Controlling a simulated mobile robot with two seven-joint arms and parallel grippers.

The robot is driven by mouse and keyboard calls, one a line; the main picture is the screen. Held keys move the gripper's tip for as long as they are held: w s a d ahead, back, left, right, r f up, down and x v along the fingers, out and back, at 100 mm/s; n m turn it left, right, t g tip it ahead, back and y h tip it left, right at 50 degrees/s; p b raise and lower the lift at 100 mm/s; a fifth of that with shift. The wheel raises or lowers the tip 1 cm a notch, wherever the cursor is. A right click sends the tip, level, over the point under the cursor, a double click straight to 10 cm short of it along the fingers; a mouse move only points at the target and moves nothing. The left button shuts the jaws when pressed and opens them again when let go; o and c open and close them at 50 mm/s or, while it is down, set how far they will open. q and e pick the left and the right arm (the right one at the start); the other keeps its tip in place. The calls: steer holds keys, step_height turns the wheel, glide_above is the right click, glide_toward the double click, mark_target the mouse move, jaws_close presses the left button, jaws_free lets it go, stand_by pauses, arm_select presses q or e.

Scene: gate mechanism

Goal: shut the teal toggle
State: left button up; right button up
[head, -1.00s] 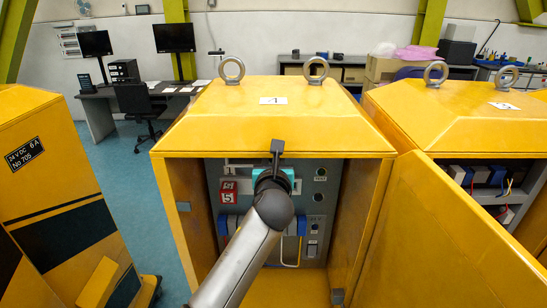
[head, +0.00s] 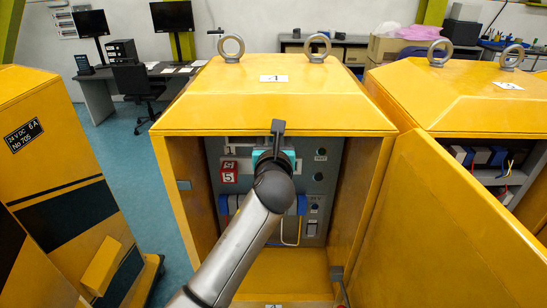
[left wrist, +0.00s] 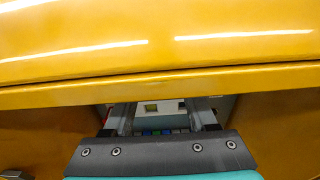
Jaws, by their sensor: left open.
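My left gripper reaches into the open front of the middle yellow cabinet (head: 270,95), close to its grey panel (head: 318,180). Its teal body (head: 262,157) shows in the head view, but its fingers are hidden there. In the left wrist view the fingers of my left gripper (left wrist: 165,118) stand apart on either side of a pale block with a small yellowish window (left wrist: 151,107). Below that block is a row of small coloured pieces (left wrist: 165,131), blue and green among them. I cannot tell whether the teal toggle is one of these. My right gripper is not in view.
The open yellow door (head: 440,230) stands at the right. Another yellow cabinet (head: 60,170) is at the left. The cabinet's top edge crosses above my gripper.

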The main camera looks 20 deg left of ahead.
arm_select(q)
steer(key=v, duration=1.4)
steer(key=shift+b, duration=0.45)
steer(key=shift+f, duration=0.1)
step_height(320, 180, down, 36)
steer(key=n+g+h+b, duration=0.3)
steer(key=n+g+b, duration=0.2)
steer(key=n+b, duration=0.3)
steer(key=s+f+n+g+h+b, duration=0.1)
steer(key=s+f+n+g+b, duration=0.15)
steer(key=s+f, duration=0.65)
steer(key=s+f+n+g+b, duration=0.2)
steer(key=f+n+b, duration=0.2)
steer(key=f, duration=1.1)
steer(key=s+a+f+n+g+b, duration=0.2)
steer(key=s+a+f+n+b, duration=0.1)
steer(key=s+f+n, duration=0.5)
steer(key=s+a+f+n+g+b, duration=0.2)
steer(key=s+f+n+b, duration=0.3)
steer(key=s+f, duration=1)
steer(key=s+n+g, duration=0.1)
steer(key=s+n, duration=0.2)
steer(key=s, duration=0.5)
steer(key=shift+a+h, duration=0.3)
steer(key=shift+a, duration=0.05)
